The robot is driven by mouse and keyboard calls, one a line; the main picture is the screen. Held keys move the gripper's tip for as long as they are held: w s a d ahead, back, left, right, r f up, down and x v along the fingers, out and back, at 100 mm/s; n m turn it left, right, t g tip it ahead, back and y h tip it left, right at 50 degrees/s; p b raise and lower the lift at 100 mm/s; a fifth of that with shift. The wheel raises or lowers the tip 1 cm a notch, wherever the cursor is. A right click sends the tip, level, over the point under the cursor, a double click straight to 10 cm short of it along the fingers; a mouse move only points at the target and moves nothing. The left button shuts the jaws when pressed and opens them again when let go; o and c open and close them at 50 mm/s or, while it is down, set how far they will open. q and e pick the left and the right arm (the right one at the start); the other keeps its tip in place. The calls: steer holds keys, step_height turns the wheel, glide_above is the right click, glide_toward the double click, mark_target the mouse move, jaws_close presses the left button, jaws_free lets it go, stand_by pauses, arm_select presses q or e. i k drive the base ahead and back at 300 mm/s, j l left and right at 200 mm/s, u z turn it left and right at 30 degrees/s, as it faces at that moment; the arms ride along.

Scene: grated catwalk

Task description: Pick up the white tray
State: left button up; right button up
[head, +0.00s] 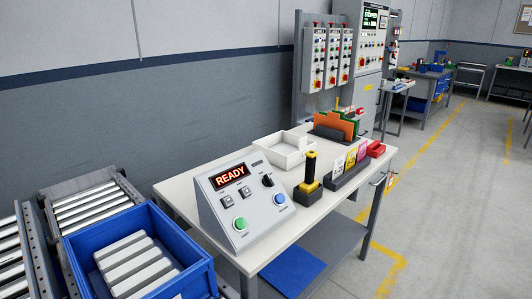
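The white tray (272,161) is a shallow open box with raised walls. It sits on the pale tabletop (178,187), behind the grey control box (232,212). The control box hides a little of the view near its front left side. The tray looks empty, though its floor shows only in part. Neither of my grippers is in view.
A black and yellow upright tool (309,172) in a holder, a card rack (349,171) and red blocks (376,149) stand right of the tray. An orange and green file rack (337,129) is behind. A blue crate (196,282) and rollers (95,207) are at left.

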mark_target(284, 151)
steer(key=l+u, duration=0.15)
steer(key=u, duration=0.2)
steer(key=i+l+u, duration=0.15)
steer(key=u, duration=0.2)
steer(key=l+u, duration=0.2)
steer(key=u, duration=0.15)
steer(key=l+u, duration=0.25)
steer(key=l, duration=0.2)
steer(key=l+u, duration=0.3)
steer(key=l, duration=0.15)
steer(key=l+u, duration=0.1)
steer(key=l, duration=0.35)
steer(key=k+l, duration=0.15)
steer(key=l, duration=0.35)
steer(key=k+l+u, duration=0.15)
steer(key=l, duration=0.3)
steer(key=l+u, duration=0.1)
steer(key=l, duration=0.35)
